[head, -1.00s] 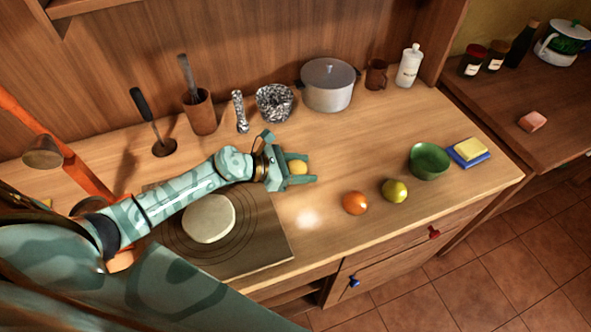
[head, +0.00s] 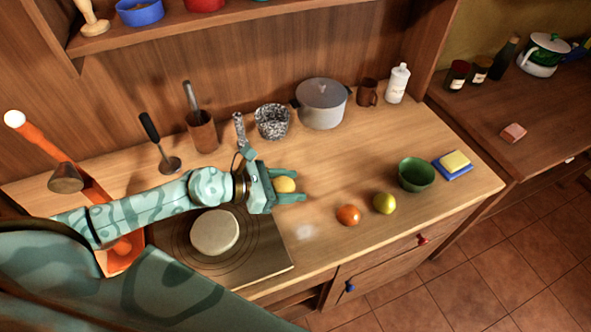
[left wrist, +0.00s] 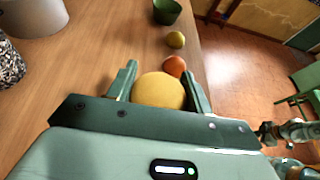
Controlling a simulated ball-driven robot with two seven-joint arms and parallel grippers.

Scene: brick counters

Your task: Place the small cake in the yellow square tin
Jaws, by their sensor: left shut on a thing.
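My left gripper (head: 303,190) is over the wooden counter, right of the round pale thing on the dark hob. It is shut on a round yellow thing (head: 284,185), which looks like the small cake. In the left wrist view the yellow thing (left wrist: 159,90) sits between the two green fingers (left wrist: 160,82). I cannot tell whether it is lifted or touches the counter. I see no clear yellow square tin; a flat yellow block (head: 456,160) lies on a blue one (head: 453,173) at the counter's right end. My right gripper is not in view.
An orange (head: 348,215), a yellow-green fruit (head: 385,203) and a green bowl (head: 416,175) stand to the right. A speckled bowl (head: 272,122) and grey pot (head: 321,104) stand behind. The pale round thing (head: 215,232) lies on the hob. Free counter lies in between.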

